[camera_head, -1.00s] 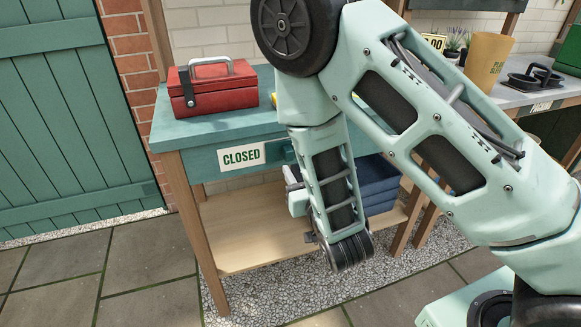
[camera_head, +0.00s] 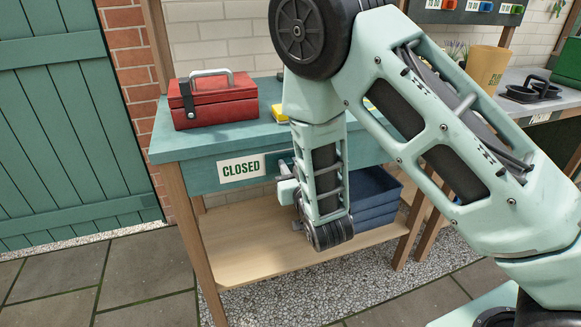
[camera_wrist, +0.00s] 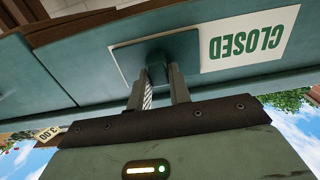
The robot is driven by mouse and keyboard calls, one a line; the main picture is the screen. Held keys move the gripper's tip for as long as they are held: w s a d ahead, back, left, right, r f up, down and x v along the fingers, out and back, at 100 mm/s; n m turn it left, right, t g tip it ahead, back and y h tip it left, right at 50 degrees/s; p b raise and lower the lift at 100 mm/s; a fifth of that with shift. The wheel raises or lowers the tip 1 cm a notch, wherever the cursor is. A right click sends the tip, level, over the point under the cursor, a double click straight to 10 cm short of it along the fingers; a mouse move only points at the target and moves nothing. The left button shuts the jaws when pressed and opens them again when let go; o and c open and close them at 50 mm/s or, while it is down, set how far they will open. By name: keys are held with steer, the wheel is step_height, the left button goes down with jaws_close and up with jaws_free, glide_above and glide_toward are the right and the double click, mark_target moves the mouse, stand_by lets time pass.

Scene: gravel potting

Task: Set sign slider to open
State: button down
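The bench's teal front rail carries a white sign (camera_head: 243,168) reading CLOSED in green; it appears upside down in the wrist view (camera_wrist: 250,42). Beside the sign is a dark teal plate (camera_wrist: 190,50) with a slider knob (camera_wrist: 157,72) sticking out. My gripper (camera_wrist: 160,75) points at this plate, its two fingers on either side of the knob. The fingers look apart, with no clear grip on the knob. In the head view my gripper (camera_head: 284,176) is at the rail just right of the sign, and my wrist hides most of the knob.
A red toolbox (camera_head: 213,100) stands on the bench top (camera_head: 168,142), with something yellow behind my arm. Dark blue crates (camera_head: 375,198) sit on the lower wooden shelf (camera_head: 235,245). Paving in front is open.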

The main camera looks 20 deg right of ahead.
steer(key=a+b, duration=0.1)
steer(key=a, duration=1)
steer(key=shift+a, duration=0.25)
steer(key=c, duration=1.3)
jaws_free()
steer(key=shift+a, duration=0.1)
steer(key=s, duration=1.7)
steer(key=shift+s, duration=0.2)
